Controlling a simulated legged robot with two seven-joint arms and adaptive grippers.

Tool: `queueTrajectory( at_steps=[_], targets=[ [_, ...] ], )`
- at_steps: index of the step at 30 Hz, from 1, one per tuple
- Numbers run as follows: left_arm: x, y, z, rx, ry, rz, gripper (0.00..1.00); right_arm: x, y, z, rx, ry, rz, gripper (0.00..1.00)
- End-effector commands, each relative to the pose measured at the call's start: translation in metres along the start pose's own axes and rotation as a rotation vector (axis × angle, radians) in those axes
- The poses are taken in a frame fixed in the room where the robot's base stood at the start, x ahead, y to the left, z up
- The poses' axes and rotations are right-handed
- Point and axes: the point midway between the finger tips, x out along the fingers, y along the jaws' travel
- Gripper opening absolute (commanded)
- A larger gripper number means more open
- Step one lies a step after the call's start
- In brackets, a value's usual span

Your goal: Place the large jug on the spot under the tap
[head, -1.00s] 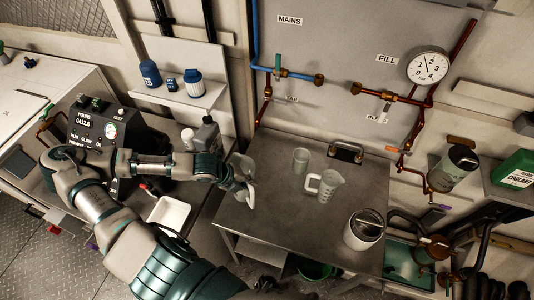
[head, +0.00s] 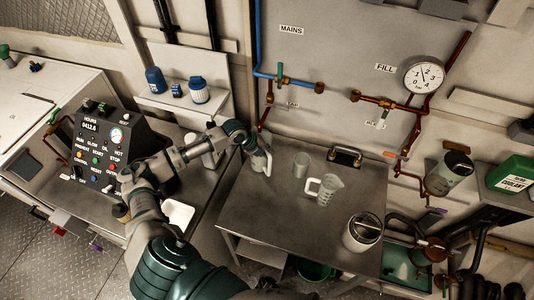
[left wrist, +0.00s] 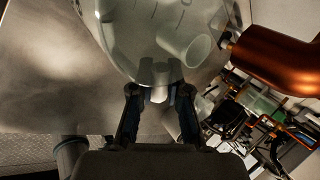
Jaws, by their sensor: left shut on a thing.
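My left gripper (head: 249,146) is shut on the handle of a pale, translucent jug (head: 259,163) over the back left corner of the metal bench. In the left wrist view the fingers (left wrist: 158,100) pinch the handle, and the jug's marked body (left wrist: 150,35) fills the top. The tap's copper pipe (head: 268,100) comes down the wall just behind the jug; a thick copper pipe (left wrist: 280,65) is close beside the jug in the wrist view. The spot under the tap is hidden by the jug and my arm. I cannot tell whether the jug touches the bench. My right gripper is not in view.
A second marked jug (head: 325,189) with a white handle and a clear beaker (head: 302,162) stand right of the held jug. A steel canister (head: 362,231) stands at the bench's front right. The bench's front left (head: 255,215) is clear.

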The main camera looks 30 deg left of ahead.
Motion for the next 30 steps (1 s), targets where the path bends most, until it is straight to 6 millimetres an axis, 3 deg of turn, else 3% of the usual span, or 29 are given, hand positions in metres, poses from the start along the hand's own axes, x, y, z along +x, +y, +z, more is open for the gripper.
queueTrajectory(
  at_steps=[8,9,11,12,23,30],
  targets=[
    [0.013,0.008,0.000,-0.001,-0.001,0.002,0.00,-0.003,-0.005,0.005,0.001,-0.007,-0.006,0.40],
    [0.013,0.008,-0.001,-0.001,0.000,0.004,0.23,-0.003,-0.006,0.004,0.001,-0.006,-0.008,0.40],
    [0.013,0.008,-0.001,0.000,0.000,0.004,0.38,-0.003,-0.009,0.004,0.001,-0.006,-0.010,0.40],
    [0.013,0.008,-0.001,0.000,0.000,0.003,0.40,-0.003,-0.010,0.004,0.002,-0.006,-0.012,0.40],
    [0.005,0.008,0.000,0.000,-0.002,-0.001,0.40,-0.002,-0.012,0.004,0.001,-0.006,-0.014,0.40],
    [-0.041,0.009,0.001,0.003,-0.005,0.001,0.40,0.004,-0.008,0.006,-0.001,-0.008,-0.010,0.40]
  ],
)
